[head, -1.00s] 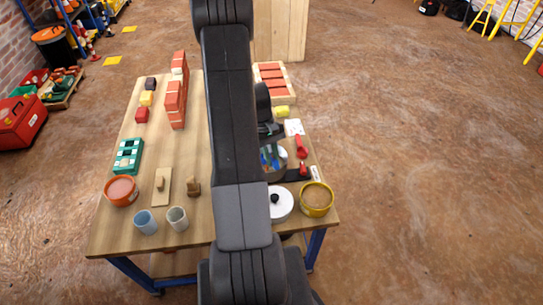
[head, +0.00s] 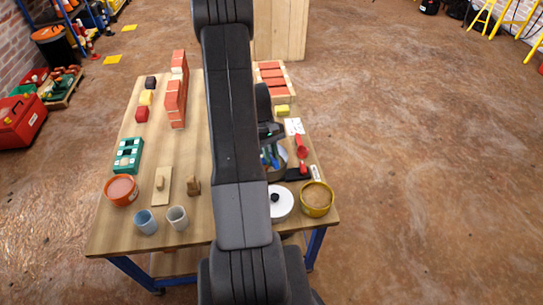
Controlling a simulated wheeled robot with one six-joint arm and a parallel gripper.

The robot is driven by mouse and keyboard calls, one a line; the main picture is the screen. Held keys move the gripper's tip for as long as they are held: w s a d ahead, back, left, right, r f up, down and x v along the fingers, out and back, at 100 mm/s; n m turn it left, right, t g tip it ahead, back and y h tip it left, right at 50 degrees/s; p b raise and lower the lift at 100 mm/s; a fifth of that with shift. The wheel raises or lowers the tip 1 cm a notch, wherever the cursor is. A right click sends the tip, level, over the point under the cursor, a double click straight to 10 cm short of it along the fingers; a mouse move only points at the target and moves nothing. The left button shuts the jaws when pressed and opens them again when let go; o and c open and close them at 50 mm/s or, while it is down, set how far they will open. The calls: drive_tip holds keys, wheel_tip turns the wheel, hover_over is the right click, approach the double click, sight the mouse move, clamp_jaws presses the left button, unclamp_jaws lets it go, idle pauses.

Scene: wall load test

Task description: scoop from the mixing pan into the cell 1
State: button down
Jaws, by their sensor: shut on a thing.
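My gripper (head: 270,131) shows only in part at the right side of my arm, over the right part of the table. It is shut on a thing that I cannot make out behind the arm. A teal block with several cells (head: 128,155) stands on the left of the table; I cannot read which is cell 1. An orange pan with pinkish contents (head: 121,190) stands in front of it. A yellow tub with tan contents (head: 316,198) stands at the front right. I cannot tell for sure which is the mixing pan.
A red brick wall piece (head: 176,95) stands at the back left. Two cups (head: 146,222), a board with a handle (head: 161,187) and a white lidded pot (head: 281,202) stand near the front. A round holder with blue tools (head: 272,165) is partly hidden.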

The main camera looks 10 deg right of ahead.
drive_tip(key=shift+r+p, duration=2.65)
drive_tip(key=shift+r, duration=1.5)
drive_tip(key=shift+f, duration=0.15)
